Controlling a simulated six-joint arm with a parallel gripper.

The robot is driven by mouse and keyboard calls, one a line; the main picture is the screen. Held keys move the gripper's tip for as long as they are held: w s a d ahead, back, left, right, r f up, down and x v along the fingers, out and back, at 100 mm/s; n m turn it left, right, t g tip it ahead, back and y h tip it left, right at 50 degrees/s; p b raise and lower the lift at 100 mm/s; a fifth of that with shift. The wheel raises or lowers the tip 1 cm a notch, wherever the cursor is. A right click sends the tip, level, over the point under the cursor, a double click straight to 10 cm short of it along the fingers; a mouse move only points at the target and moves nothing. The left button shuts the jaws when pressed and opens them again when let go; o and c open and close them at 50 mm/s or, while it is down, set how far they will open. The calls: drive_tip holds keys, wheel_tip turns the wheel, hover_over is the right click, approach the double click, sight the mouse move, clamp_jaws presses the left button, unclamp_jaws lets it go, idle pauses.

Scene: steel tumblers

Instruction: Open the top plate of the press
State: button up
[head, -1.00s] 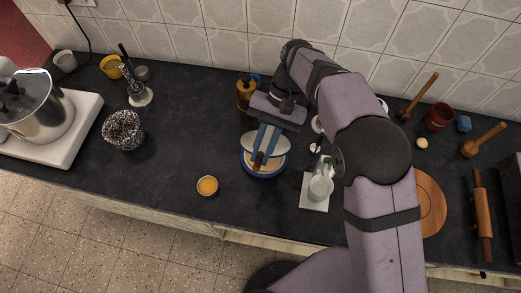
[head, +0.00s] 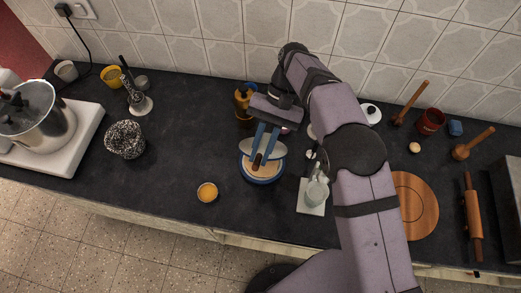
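The press (head: 262,179) is a round blue-rimmed device with a pale inner face, standing on the dark counter. Its pale top plate (head: 278,149) is raised and tilted up at the back of the base, so the inner face shows in front. A brown handle (head: 257,160) sticks out from the plate towards the front. My gripper (head: 261,153) comes down over the plate with its two blue fingers apart, a dark gap between them. Its fingertips are by the handle; contact is too small to tell. The fingers hide the middle of the plate.
An amber bottle (head: 242,104) stands close behind the press. A small orange bowl (head: 207,192) is at front left, and a glass on a white square (head: 311,205) at right. A speckled bowl (head: 125,139) is further left. The counter left of the press is mostly clear.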

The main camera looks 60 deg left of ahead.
drive_tip(key=shift+o, duration=1.4)
wheel_tip(320, 180, up, 10)
drive_tip(key=b, duration=0.3)
